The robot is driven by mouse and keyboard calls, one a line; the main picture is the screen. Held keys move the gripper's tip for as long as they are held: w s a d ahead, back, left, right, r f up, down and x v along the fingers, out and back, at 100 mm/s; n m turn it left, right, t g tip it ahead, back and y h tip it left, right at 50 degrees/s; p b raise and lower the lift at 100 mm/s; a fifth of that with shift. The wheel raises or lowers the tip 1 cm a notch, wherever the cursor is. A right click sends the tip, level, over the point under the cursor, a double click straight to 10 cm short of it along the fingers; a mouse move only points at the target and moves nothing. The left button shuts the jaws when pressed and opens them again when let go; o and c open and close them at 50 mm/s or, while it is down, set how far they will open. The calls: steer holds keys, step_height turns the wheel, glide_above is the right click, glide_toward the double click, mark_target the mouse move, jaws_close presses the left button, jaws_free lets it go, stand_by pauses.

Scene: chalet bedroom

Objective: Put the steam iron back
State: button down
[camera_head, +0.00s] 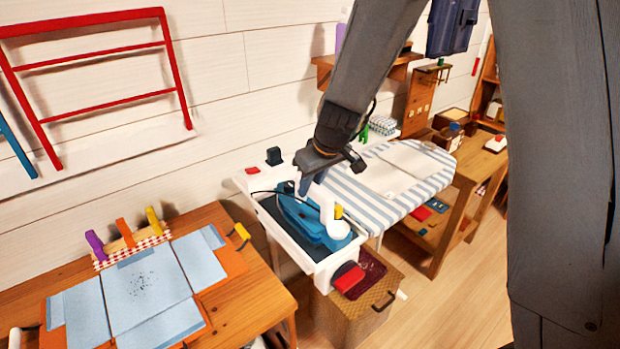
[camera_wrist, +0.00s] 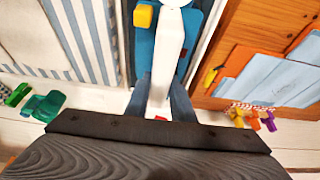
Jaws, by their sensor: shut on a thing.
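The steam iron (camera_head: 305,218) has a blue body, a white handle and a yellow button. It is within the outline of a white-walled rest (camera_head: 318,266) with a dark floor, at the near end of the striped ironing board (camera_head: 430,165). I cannot tell whether its sole touches the floor of the rest. My gripper (camera_head: 308,184) comes down from above and is shut on the iron's white handle. In the wrist view the handle (camera_wrist: 170,48) runs between my fingers (camera_wrist: 160,100), with the blue body beneath. The fingers hide part of the handle.
A wooden table (camera_head: 230,218) with folded blue cloth (camera_head: 145,285) on an orange sheet stands at left. A wicker box (camera_head: 350,322) sits below the rest. A white sheet (camera_head: 385,178) lies on the board.

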steer(key=shift+w, duration=0.1)
steer(key=c, duration=1.5)
jaws_free()
steer(key=shift+f, duration=0.1)
steer(key=shift+d+r, duration=0.1)
steer(key=shift+r, duration=0.45)
steer(key=b+v, duration=0.2)
steer(key=v, duration=0.9)
steer(key=s+d+f+m+h, duration=0.1)
steer(key=s+d+f+m, duration=0.1)
steer(key=s+d+f, duration=0.1)
steer(key=s+d+f+m+g, duration=0.1)
steer(key=s+d+f, duration=0.3)
steer(key=s, duration=0.4)
steer(key=s+d+f+m+g+h, duration=0.1)
steer(key=s+d+f+m, duration=0.2)
steer(key=s+d, duration=0.2)
steer(key=shift+s+d+f+m+h, duration=0.25)
steer(key=shift+s+d+m+h, duration=0.05)
steer(key=shift+s+d+m, duration=0.1)
steer(key=shift+w+f+b, duration=0.1)
steer(key=shift+f+b, duration=0.15)
steer(key=shift+b, duration=0.05)
